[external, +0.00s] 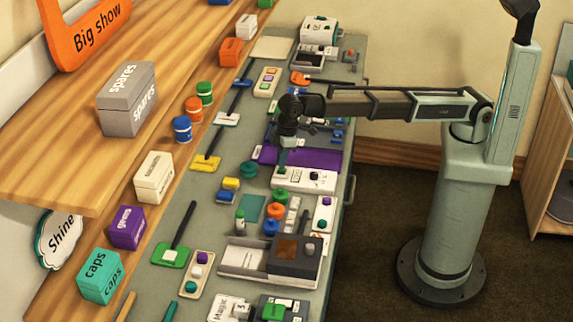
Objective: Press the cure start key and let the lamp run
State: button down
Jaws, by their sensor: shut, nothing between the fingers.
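My gripper (283,163) points down, its fingers shut and empty, over the left end of a white panel (322,186) on the grey bench. The panel carries a small display, dark marks and a small green patch under the fingertips. Whether the fingertips touch the panel cannot be told from here. The cure start key cannot be picked out for sure, as the gripper covers part of that end. No lit lamp can be made out.
A purple tray (318,158) lies just behind the panel. Green, orange and blue knobbed pieces (276,211) stand in front of it. A dark-and-white machine (296,258) is nearer the camera. Tools and paint pots (183,128) line the left. The floor right of the bench is clear.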

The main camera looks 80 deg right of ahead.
aim_at(282, 169)
jog(key=shift+f, duration=0.75)
dwell(0.5)
jog(key=shift+r, duration=0.1)
notch_tip(282, 169, up, 8)
dwell(1.2)
jog(key=shift+a, duration=0.1)
